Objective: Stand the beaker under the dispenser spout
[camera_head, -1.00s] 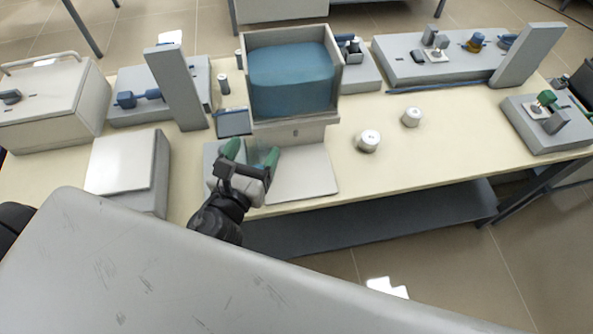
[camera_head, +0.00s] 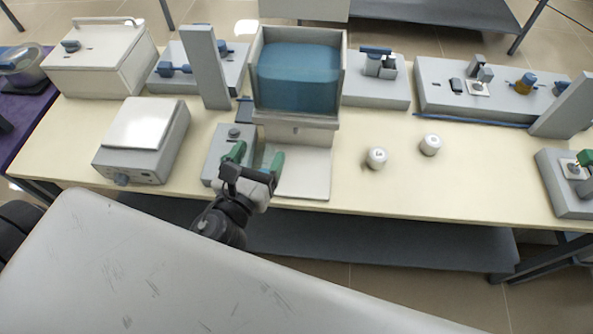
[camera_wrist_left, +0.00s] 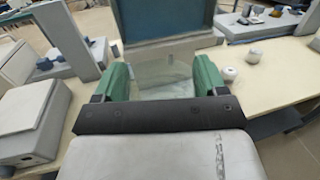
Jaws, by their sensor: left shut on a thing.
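The dispenser (camera_head: 298,118) stands on the bench with a blue-filled tank on top and a pale base plate (camera_head: 310,178) below; its lower front also shows in the left wrist view (camera_wrist_left: 168,48). My left gripper (camera_head: 257,158) is at the front left of the dispenser, over the left part of the base plate. Its green fingers are shut on a clear beaker (camera_wrist_left: 160,80), seen between them in the left wrist view. The beaker is faint in the head view. I cannot tell whether its bottom touches the plate. My right gripper is out of view.
A grey box with a knob (camera_head: 218,145) stands just left of the gripper. A white-topped instrument (camera_head: 140,130) is further left. Two small white cylinders (camera_head: 376,158) (camera_head: 430,144) stand to the right, with clear bench around them.

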